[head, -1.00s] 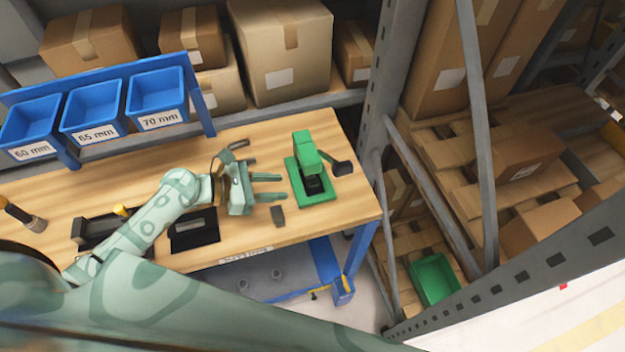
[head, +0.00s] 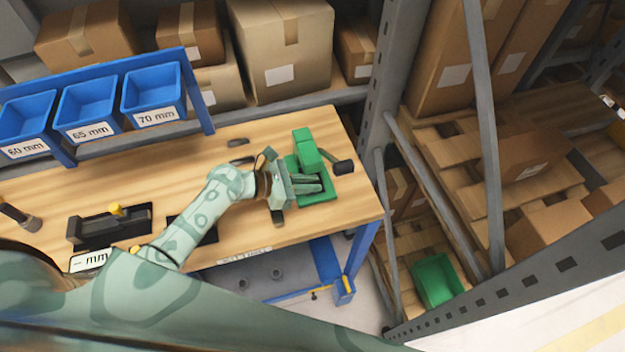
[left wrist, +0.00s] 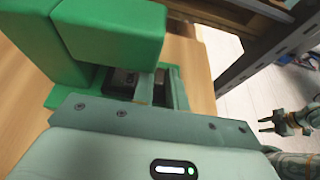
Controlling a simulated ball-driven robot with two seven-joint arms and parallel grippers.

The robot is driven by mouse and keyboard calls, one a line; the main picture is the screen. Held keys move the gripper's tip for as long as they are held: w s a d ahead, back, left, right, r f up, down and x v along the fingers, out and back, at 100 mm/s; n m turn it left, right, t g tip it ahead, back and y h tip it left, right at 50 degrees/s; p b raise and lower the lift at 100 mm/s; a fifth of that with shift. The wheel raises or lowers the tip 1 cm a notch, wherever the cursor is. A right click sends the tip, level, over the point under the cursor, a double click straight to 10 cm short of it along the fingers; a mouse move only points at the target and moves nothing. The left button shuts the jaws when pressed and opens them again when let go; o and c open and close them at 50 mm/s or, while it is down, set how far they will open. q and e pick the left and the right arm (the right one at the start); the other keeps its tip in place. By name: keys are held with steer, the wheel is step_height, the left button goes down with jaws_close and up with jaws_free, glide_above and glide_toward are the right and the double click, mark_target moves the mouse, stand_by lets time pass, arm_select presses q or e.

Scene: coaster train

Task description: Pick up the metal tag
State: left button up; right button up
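A green press (head: 307,155) with a black-ended lever stands at the right end of the wooden workbench. My left gripper (head: 316,183) has its fingers at the press, over its base and below its head. In the left wrist view, the fingers (left wrist: 162,88) point into the opening under the green head (left wrist: 110,30), with a narrow gap between them. A dark grey part (left wrist: 122,82) sits beside the fingers there. I cannot make out the metal tag clearly. My right gripper (left wrist: 266,124) shows at the right of the left wrist view, its fingers apart and empty.
Blue bins (head: 152,95) labelled by size hang at the back left. A black fixture with a yellow knob (head: 116,211) and a dark-headed tool (head: 20,215) lie on the workbench (head: 350,208). Small dark pieces lie near my gripper. A grey rack post (head: 375,100) stands to the right.

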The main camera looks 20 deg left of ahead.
arm_select(q)
jaws_close()
